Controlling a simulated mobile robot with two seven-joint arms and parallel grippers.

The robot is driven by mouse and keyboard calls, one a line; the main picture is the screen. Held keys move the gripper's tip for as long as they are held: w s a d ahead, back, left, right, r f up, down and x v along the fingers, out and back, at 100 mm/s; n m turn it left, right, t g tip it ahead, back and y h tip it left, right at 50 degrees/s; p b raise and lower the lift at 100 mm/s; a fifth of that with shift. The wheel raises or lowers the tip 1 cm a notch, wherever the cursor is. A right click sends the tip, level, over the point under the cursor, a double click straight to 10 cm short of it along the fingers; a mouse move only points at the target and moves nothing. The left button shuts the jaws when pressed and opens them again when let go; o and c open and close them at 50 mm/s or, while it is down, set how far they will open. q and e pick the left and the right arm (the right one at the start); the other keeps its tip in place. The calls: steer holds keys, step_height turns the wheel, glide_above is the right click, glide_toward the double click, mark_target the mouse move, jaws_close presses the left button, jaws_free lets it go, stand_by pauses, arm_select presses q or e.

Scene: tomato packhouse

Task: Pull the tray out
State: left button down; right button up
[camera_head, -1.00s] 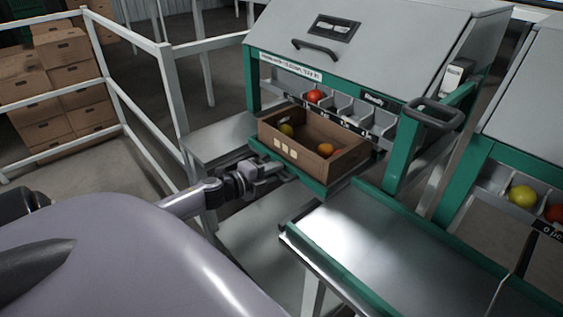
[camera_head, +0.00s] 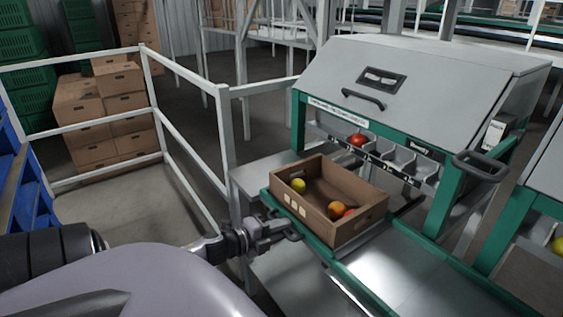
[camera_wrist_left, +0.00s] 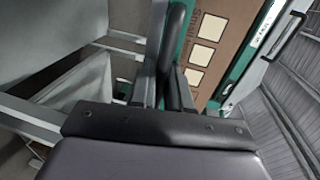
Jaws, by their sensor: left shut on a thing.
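The tray (camera_head: 318,246) is a green-edged sliding platform at the front of a grey sorting machine with a sloped hood. It sticks out from under the hood. An open brown cardboard box (camera_head: 357,232) sits on it, holding a yellow-green tomato (camera_head: 298,186) and orange and red ones (camera_head: 337,209). My left gripper (camera_head: 272,230) is shut on the dark handle (camera_head: 291,229) at the tray's front edge. In the left wrist view, the black handle bar (camera_wrist_left: 178,40) lies between the fingers, beside the labelled box (camera_wrist_left: 221,38). My right gripper is not in view.
A white railing (camera_head: 224,125) stands behind my left arm, with stacked cartons (camera_head: 115,115) beyond. The hood (camera_head: 420,90) and its green post (camera_head: 455,190) stand behind the tray. A metal table (camera_head: 385,275) lies to the right and in front. A neighbouring machine is at the far right.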

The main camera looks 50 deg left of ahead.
arm_select(q)
steer(key=c, duration=1.2)
jaws_free()
steer(key=shift+c, duration=0.2)
steer(key=shift+s, duration=0.1)
steer(key=v, duration=0.7)
steer(key=shift+p, duration=0.3)
